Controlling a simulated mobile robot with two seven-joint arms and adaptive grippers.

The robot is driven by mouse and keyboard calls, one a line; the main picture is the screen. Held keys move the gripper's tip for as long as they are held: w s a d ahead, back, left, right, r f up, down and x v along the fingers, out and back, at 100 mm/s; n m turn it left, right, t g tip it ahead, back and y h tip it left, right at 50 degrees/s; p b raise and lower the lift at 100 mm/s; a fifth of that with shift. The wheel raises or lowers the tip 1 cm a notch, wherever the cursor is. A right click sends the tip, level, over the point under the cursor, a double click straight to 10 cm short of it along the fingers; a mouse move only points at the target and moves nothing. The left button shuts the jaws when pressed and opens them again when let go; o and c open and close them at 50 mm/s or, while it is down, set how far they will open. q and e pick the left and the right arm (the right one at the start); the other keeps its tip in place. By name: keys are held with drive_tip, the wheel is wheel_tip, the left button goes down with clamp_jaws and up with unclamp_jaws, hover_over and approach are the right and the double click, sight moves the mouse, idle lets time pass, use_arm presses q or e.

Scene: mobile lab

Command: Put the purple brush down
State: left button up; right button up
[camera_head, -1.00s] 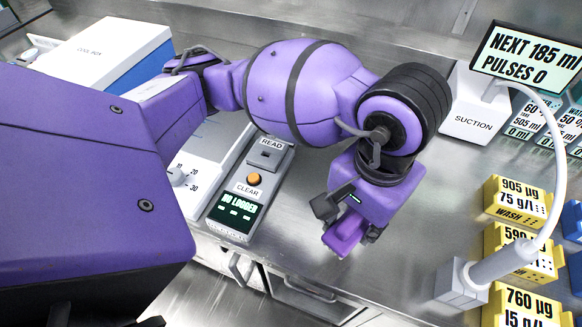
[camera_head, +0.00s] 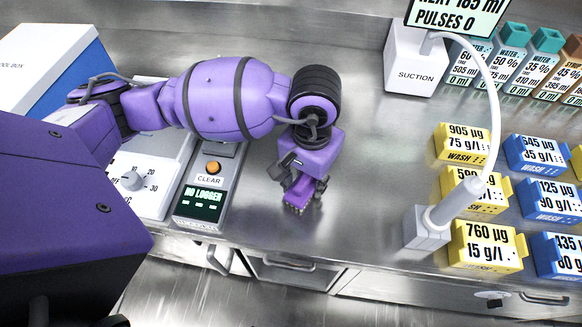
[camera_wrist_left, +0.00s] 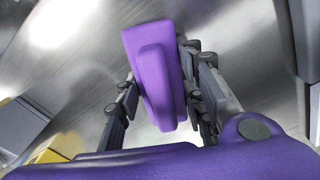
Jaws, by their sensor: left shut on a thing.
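The purple brush (camera_head: 299,194) is a block-shaped brush with its bristle end low, near the bare steel bench top. My left gripper (camera_head: 301,182) is shut on it, just right of the reader with the "NO LOGGEN" screen. In the left wrist view, the purple brush (camera_wrist_left: 157,78) stands between the two dark fingers of my left gripper (camera_wrist_left: 160,95), with steel bench beyond it. I cannot tell whether its lower end touches the bench. My right gripper does not show.
The reader (camera_head: 205,195) stands close on the left. The suction unit (camera_head: 413,65) is behind, and its hose holder (camera_head: 428,230) is to the right. Yellow wash boxes (camera_head: 487,247) and blue boxes (camera_head: 555,197) lie further right. Bare bench (camera_head: 355,170) lies between.

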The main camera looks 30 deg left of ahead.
use_arm(q)
drive_tip(key=shift+r, duration=0.1)
drive_tip(key=o, duration=1.3)
wheel_tip(320, 180, up, 12)
drive_tip(key=shift+r, duration=0.1)
